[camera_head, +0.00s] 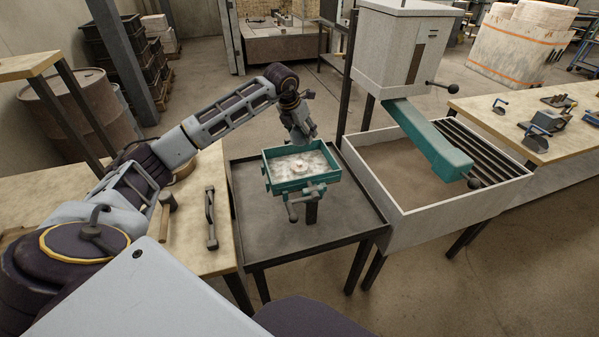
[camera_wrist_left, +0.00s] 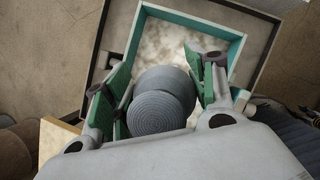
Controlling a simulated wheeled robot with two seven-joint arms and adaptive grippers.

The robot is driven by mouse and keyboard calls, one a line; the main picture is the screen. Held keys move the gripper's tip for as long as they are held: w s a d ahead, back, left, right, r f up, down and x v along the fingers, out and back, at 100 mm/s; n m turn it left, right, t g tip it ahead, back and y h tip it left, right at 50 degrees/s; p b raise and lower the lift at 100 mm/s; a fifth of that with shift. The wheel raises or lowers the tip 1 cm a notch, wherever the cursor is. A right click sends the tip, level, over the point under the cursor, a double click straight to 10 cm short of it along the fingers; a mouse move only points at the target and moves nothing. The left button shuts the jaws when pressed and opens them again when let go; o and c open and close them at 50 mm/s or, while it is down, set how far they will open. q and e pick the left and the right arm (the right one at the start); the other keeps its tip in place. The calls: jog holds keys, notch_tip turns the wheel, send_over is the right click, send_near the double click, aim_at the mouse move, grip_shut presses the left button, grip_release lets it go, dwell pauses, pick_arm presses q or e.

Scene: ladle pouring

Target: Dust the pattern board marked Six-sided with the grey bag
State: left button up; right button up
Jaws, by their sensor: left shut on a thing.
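My left gripper (camera_head: 302,136) hangs just above the far side of a teal frame (camera_head: 272,184) on a stand. In the left wrist view the gripper (camera_wrist_left: 160,84) is shut on the grey bag (camera_wrist_left: 157,112), a ribbed round thing between its green-padded fingers. The pattern board (camera_head: 303,166) inside the frame is covered in patchy white; a small raised shape shows near its middle. The white surface also shows in the left wrist view (camera_wrist_left: 163,50), beyond the bag. I can read no marking on the board. My right gripper is out of view.
The frame stands over a dark-rimmed tray table (camera_head: 262,222). To its right is a sand bin (camera_head: 393,171) under a hopper (camera_head: 405,45) with a teal chute arm (camera_head: 430,140). A mallet (camera_head: 167,212) and a metal tool (camera_head: 211,218) lie on the left bench (camera_head: 190,250).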

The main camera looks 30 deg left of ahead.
pick_arm(q)
notch_tip(320, 180, down, 3)
jog(key=shift+a+b, duration=0.1)
jog(key=shift+b, duration=0.65)
jog(key=shift+f, duration=0.45)
jog(key=shift+r+p, duration=0.5)
jog(key=shift+r, duration=0.7)
jog(key=shift+r+p, duration=0.85)
jog(key=shift+r, duration=0.55)
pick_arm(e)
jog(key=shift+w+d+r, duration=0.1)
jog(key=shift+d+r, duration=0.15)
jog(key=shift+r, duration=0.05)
